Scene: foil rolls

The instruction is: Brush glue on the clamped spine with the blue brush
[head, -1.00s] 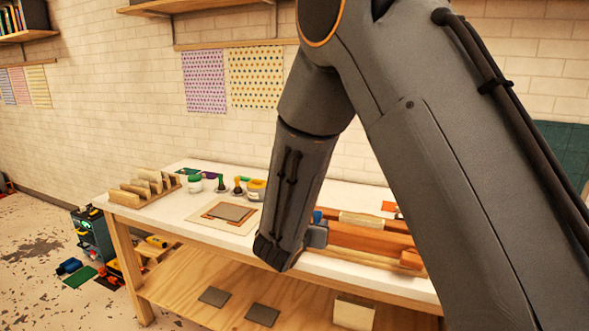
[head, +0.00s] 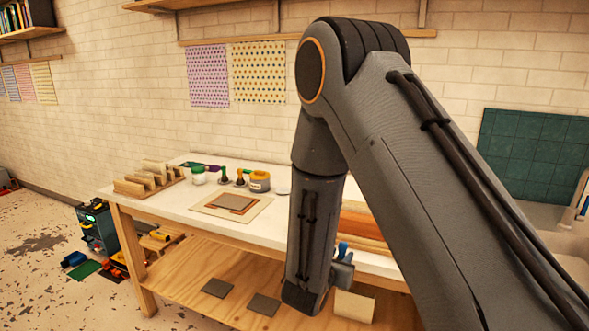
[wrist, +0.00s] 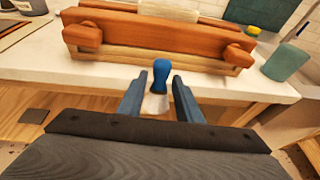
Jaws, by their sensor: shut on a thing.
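My gripper (wrist: 160,100) is shut on the blue brush (wrist: 161,74). In the wrist view its rounded blue handle stands up between the two blue fingers, with a pale part below. The brush also shows as a small blue tip in the head view (head: 343,248), beside my wrist at the table's front edge. The orange-brown wooden clamp (wrist: 155,39) lies on the white table beyond the brush. The pale clamped spine (wrist: 169,11) shows at its top, cut by the picture edge. The brush appears apart from the clamp. In the head view my arm hides much of the clamp.
The lower shelf (head: 215,268) holds dark plates. A green container (wrist: 287,62) stands at the right.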

